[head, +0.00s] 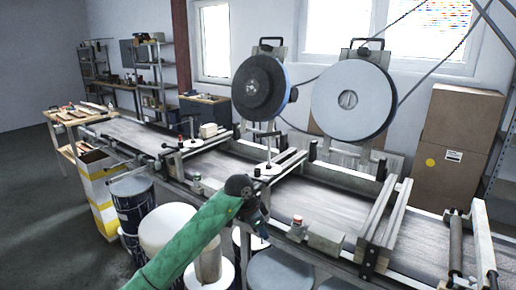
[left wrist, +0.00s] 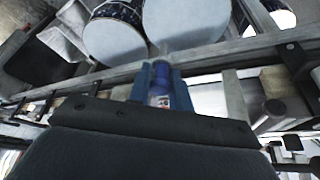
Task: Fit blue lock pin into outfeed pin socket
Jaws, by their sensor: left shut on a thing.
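My left gripper (head: 262,228) hangs at the near edge of the conveyor in the head view, at the end of my green-sleeved arm. In the left wrist view the left gripper (left wrist: 161,82) is shut on the blue lock pin (left wrist: 161,72), which shows between its two fingers. In the head view the pin cannot be told apart from the dark gripper. I cannot make out the outfeed pin socket for certain in either view. My right gripper is not in view.
The conveyor (head: 335,213) runs across the view with rails and cross bars. Drums (head: 168,228) stand below. Two large discs (head: 352,98) rise behind. Cardboard boxes (head: 458,135) stand right.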

